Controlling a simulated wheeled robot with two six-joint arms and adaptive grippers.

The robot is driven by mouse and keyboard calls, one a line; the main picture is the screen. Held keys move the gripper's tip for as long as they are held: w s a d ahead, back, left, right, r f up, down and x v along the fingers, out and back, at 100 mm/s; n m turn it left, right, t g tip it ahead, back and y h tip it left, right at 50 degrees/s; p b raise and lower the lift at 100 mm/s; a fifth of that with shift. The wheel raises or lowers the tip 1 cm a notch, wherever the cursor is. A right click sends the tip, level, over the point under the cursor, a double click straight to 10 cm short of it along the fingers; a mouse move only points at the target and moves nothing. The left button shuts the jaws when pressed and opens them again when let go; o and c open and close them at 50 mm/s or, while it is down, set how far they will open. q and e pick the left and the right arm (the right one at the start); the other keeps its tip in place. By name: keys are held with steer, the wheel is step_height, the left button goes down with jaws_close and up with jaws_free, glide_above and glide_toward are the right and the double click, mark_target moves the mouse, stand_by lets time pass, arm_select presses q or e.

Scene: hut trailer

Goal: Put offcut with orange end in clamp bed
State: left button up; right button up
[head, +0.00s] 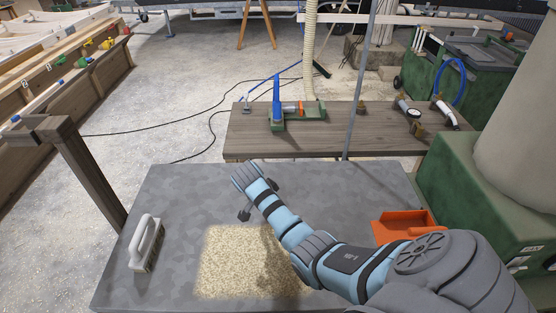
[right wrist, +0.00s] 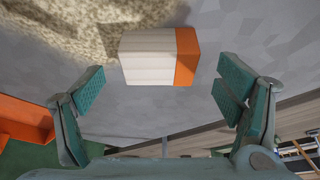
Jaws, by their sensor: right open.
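In the right wrist view, a pale wooden offcut (right wrist: 150,58) with an orange end (right wrist: 187,57) lies on the grey tabletop, beside a sawdust patch. My right gripper (right wrist: 157,92) is open above it; its two green-padded fingers are apart, with the offcut just ahead of them and untouched. In the head view my right arm reaches in from the right, its gripper (head: 258,202) mostly hidden beneath the wrist; the offcut is hidden behind the arm. A green clamp bed (head: 302,117) with a blue handle and a small orange part stands on the wooden bench behind. My left gripper is not in view.
The sawdust patch (head: 232,262) covers the front middle of the grey table (head: 185,205). A grey upright pole (head: 358,85) stands by the bench (head: 250,143). The bench's middle is clear.

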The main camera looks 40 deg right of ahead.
steer(key=x, duration=0.3)
steer(key=shift+d+f+b, duration=0.2)
steer(key=shift+f+b, duration=0.1)
steer(key=shift+b, duration=0.05)
steer(key=shift+s+r, duration=0.1)
steer(key=shift+r, duration=0.05)
steer(key=shift+c, duration=0.3)
steer(key=c, duration=1.2)
